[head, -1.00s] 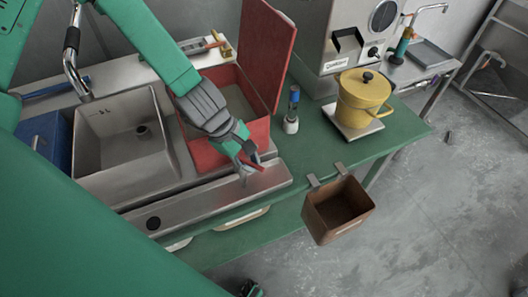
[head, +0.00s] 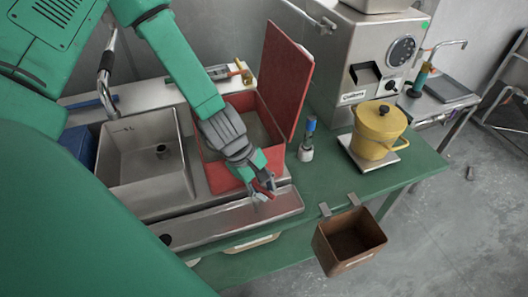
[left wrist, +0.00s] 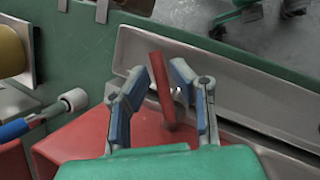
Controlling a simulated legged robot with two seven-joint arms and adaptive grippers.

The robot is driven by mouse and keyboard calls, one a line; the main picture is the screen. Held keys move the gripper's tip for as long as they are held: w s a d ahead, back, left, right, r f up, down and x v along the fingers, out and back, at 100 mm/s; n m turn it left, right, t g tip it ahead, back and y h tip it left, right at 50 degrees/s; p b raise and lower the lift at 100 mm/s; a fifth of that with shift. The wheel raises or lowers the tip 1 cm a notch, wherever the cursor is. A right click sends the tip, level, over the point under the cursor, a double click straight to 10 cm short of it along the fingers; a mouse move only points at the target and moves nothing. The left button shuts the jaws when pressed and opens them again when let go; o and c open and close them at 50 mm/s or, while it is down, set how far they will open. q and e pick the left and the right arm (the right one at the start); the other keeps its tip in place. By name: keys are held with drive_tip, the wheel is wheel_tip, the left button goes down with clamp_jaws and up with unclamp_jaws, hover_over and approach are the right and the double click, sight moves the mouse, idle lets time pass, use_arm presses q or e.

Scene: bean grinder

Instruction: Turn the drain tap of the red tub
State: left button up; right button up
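The red tub (head: 212,172) sits at the right end of the sink counter, with its red lid (head: 287,75) raised. Its drain tap shows as a small red lever at the tub's front, partly hidden by my gripper in the head view. In the left wrist view the red lever (left wrist: 160,80) stands tilted between the fingers. My left gripper (head: 264,190) is at the tub's front right corner, pointing down. In the left wrist view the gripper (left wrist: 156,68) is open around the lever, a gap showing on its left; contact on the right is unclear. My right gripper is not visible.
A metal ledge (head: 215,222) runs in front of the tub. A steel sink (head: 130,185) is left. A blue-topped bottle (head: 307,140), yellow pot (head: 375,135) on a scale and grinder (head: 345,60) stand right. A brown bin (head: 345,255) hangs off the front edge.

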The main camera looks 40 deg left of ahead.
use_arm(q)
drive_tip(key=v, duration=1.2)
drive_tip(key=shift+a, duration=0.1)
